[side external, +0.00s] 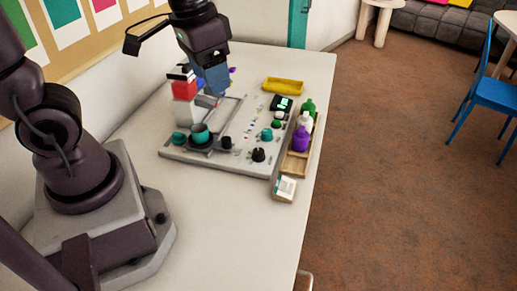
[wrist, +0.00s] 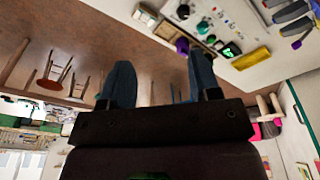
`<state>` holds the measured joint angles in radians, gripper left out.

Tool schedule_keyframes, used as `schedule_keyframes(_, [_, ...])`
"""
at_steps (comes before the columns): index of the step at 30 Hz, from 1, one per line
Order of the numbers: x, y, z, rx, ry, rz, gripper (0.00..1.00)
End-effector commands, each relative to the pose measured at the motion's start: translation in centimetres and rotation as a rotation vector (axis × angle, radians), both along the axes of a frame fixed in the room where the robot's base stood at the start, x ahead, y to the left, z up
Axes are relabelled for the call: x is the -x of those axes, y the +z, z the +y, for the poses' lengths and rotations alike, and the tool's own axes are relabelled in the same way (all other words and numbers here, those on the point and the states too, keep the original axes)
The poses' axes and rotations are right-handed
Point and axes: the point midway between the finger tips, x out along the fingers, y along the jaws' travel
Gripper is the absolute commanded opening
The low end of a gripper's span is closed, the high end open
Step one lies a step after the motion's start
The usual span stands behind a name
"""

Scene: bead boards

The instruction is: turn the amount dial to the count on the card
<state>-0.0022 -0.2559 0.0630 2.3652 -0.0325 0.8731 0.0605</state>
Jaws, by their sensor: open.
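A grey board (side external: 180,153) lies on the table with several knobs. Two black knobs, one (side external: 226,142) and another (side external: 258,154), stand near its front edge; I cannot tell which is the amount dial. A small box or card (side external: 285,189) with a pale printed face sits off the board's front right corner; its print is too small to read. A black display (side external: 282,103) with green lit marks is at the board's right side, also in the wrist view (wrist: 230,50). My gripper (side external: 218,92) is open and empty above the back of the board, its blue fingers (wrist: 160,80) apart.
Teal cups or knobs (side external: 200,133) stand on the board. Green, white and purple bottles (side external: 301,138) stand in a wooden tray (side external: 293,168) along its right. A yellow tray (side external: 284,86) lies behind. A red and white block stack (side external: 184,90) is beside my gripper. The table's front is clear.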

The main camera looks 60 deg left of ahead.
Motion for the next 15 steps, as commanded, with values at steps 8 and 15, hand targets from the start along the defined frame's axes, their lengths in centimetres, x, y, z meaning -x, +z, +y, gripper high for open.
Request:
schedule_keyframes(8, [-5.8,-7.8,2.1,0.007,-0.108,0.190,0.57])
schedule_keyframes(15, [-9.7,-13.5,4.3,-0.015,-0.273,0.230,0.57])
